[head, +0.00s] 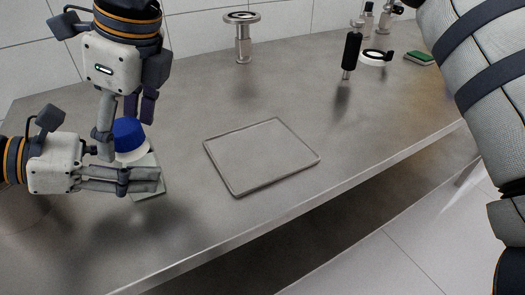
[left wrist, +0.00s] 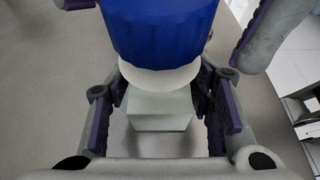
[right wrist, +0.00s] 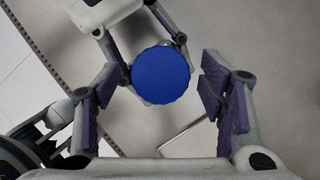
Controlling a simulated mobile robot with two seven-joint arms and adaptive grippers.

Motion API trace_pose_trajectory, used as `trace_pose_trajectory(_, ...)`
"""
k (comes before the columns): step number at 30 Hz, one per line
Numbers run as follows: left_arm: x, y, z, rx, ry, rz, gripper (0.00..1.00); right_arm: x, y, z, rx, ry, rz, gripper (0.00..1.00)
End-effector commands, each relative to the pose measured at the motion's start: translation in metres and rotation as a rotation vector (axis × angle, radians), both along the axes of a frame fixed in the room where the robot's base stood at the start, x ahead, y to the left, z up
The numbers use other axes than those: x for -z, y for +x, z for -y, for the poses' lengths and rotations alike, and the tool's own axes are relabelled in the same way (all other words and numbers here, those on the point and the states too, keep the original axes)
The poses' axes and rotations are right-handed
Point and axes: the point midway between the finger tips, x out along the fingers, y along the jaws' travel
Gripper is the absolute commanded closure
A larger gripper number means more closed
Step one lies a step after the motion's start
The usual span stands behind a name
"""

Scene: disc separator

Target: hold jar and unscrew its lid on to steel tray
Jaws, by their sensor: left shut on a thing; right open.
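The jar has a blue ridged lid (head: 128,133), a white neck (left wrist: 160,77) and a pale boxy lower part (left wrist: 160,110). It stands upright at the left of the counter. My left gripper (head: 150,178) is shut on the jar below the lid, and its fingers hide much of the body. My right gripper (head: 127,140) points down over the jar, open, with fingers on either side of the lid. In the right wrist view the lid (right wrist: 160,75) lies between the spread fingers, with gaps beside it. The steel tray (head: 262,155) is flat and empty, right of the jar.
A steel stand (head: 242,40) with a round top is at the back. A black-handled tool (head: 351,52), a white ring (head: 374,57) and a green sponge (head: 420,57) sit at the back right. The counter's front edge (head: 270,222) runs diagonally. Counter around the tray is clear.

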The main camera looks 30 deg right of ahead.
Motion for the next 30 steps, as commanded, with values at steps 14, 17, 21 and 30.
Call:
trace_pose_trajectory(14,0.0075,-0.0007,-0.0018,0.0,0.011,-0.006,1.0,0.0018,-0.0012,-0.0036,0.622,0.0,-0.001,0.36)
trace_pose_trajectory(17,0.0074,-0.0006,-0.0019,-0.001,0.011,-0.006,1.0,0.0022,-0.0013,-0.004,0.701,-0.002,-0.002,0.36)
trace_pose_trajectory(21,0.0074,-0.0005,-0.0018,-0.001,0.011,-0.006,1.0,0.0015,-0.0009,-0.0066,1.002,-0.001,0.004,0.36)
trace_pose_trajectory(30,0.0071,-0.0004,-0.002,0.0,0.011,-0.005,1.0,0.0018,-0.0006,-0.0061,1.214,0.003,-0.004,0.36)
